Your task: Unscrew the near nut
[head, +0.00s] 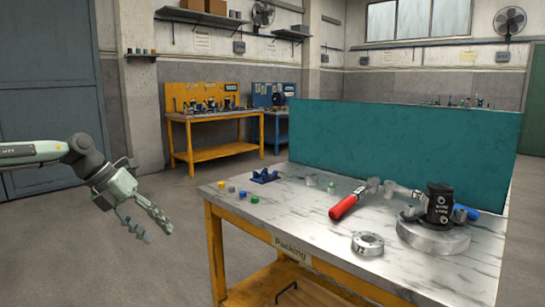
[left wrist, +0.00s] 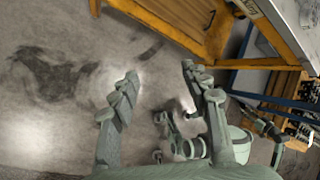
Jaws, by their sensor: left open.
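A black cylindrical motor (head: 439,204) stands upright on a round grey metal base (head: 433,236) at the right of the packing table. Small grey fittings sit around its foot, but I cannot tell which is the near nut. A red-handled tool (head: 345,205) lies to the left of the motor. My left gripper (head: 152,228) is open and empty, off the table's left side above the floor. My right gripper is not in view.
The table (head: 295,220) has a teal back panel (head: 400,145). A grey ring (head: 367,243) lies at its front. A blue bracket (head: 264,176) and several small coloured pieces are at the left. Something blue (head: 465,209) is partly hidden behind the motor. Open floor surrounds my left gripper.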

